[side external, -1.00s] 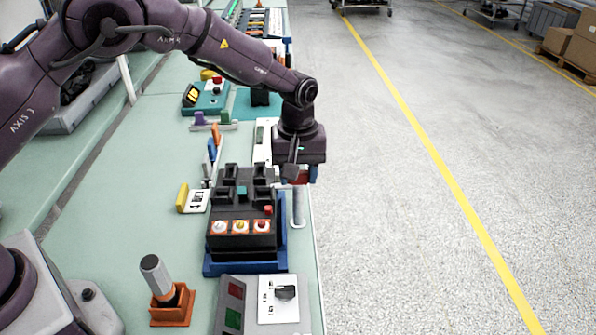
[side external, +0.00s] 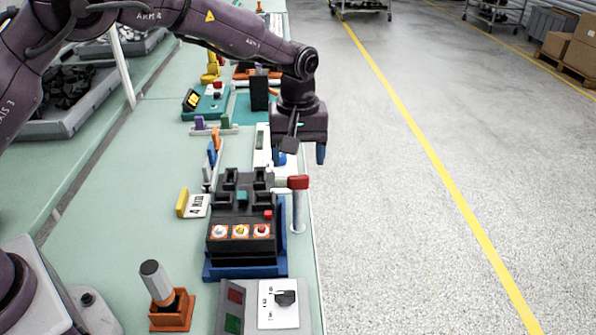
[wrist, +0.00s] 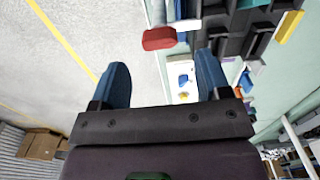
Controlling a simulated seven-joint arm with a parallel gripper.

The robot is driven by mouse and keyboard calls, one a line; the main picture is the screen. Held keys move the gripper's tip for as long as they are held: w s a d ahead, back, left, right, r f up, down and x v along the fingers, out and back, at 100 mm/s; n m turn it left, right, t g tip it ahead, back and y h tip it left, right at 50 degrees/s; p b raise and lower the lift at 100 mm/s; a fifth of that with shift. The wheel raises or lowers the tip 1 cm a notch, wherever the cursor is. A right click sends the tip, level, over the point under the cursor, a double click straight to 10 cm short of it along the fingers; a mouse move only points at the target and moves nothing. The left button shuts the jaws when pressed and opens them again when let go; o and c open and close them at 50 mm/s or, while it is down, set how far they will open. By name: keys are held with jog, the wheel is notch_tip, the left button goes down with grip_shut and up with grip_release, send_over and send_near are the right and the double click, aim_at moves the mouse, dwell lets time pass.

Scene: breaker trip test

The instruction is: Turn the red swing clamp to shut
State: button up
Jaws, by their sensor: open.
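The red swing clamp's handle (side external: 298,182) sits atop a pale upright post at the right side of the black breaker (side external: 240,238). A short light bar runs from the handle toward the breaker; whether it presses on it I cannot tell. The red handle also shows in the wrist view (wrist: 159,38), beyond the fingertips. My gripper (side external: 302,156) is open and empty, just above and behind the handle, apart from it. In the wrist view both blue fingers of my gripper (wrist: 162,65) are spread with nothing between them.
The breaker stands in a blue base (side external: 245,270) near the bench's right edge. A grey switch box with a dial (side external: 285,297) is in front, and an orange holder with a grey-topped tool (side external: 172,310) at front left. Coloured levers (side external: 214,145) stand behind. Open floor lies right.

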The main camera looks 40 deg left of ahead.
aim_at(298, 176)
notch_tip(298, 176, up, 8)
jog(key=shift+f, duration=0.2)
jog(key=s+a+r+m+t, duration=0.2)
jog(key=s+a+r+m, duration=0.1)
jog(key=s, duration=0.7)
jog(key=s+a+r+m+t, duration=0.1)
jog(key=s+a+r+m, duration=0.2)
jog(key=s, duration=0.6)
jog(key=s+a+r+m+t, duration=0.2)
jog(key=s+a+r+m, duration=0.1)
jog(key=s, duration=0.7)
jog(key=shift+s+a+r+t, duration=0.3)
jog(key=shift+s+a+r, duration=0.05)
jog(key=shift+a+r, duration=0.25)
